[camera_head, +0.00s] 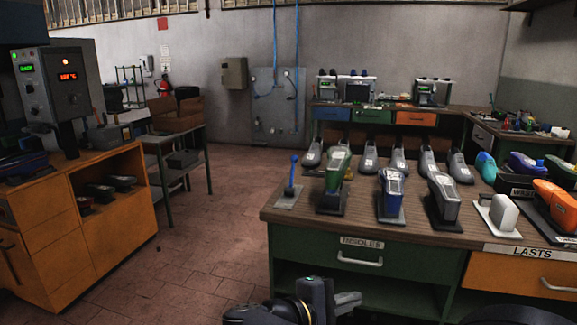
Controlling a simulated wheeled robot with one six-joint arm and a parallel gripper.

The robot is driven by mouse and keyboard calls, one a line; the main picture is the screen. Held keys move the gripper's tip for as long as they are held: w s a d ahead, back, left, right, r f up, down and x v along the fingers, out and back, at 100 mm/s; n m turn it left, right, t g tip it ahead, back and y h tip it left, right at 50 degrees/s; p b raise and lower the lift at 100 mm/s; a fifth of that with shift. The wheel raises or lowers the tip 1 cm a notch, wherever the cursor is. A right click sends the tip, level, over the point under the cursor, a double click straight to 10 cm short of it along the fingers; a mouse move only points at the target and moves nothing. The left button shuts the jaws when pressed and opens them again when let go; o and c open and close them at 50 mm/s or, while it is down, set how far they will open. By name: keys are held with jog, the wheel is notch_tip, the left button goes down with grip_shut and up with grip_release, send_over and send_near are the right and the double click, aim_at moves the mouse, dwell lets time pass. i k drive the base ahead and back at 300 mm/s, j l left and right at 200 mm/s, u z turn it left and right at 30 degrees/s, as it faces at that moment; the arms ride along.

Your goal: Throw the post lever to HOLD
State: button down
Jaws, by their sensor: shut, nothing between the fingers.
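A lever with a blue ball knob (293,161) stands on a grey base plate (287,201) at the near left corner of the wooden bench. Its shaft is close to upright. No HOLD marking on it can be read from here. My gripper (352,298) is low at the bottom centre, in front of the green bench drawer and below the bench top. It is shut and empty, well apart from the lever.
The wooden bench (392,231) carries several shoes and lasts right of the lever. An orange cabinet (115,215) with a control box (62,83) stands at left. A dark rack (180,150) stands behind it. Tiled floor (212,235) between cabinet and bench is clear.

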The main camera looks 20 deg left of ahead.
aim_at(294, 159)
jog(key=i+j+z, duration=0.1)
jog(key=i+j, duration=0.15)
jog(key=i+j+z, duration=0.1)
jog(key=j, duration=0.4)
jog(key=i+j, duration=0.3)
jog(key=j, duration=0.15)
jog(key=i+j+z, duration=0.15)
jog(key=j, duration=0.25)
jog(key=i+j+z, duration=0.1)
jog(key=i+j, duration=0.15)
jog(key=j, duration=0.15)
jog(key=i+j+z, duration=0.1)
jog(key=j, duration=0.35)
jog(key=i+j, duration=0.2)
jog(key=j, duration=0.25)
jog(key=i+j+z, duration=0.15)
jog(key=j, duration=0.3)
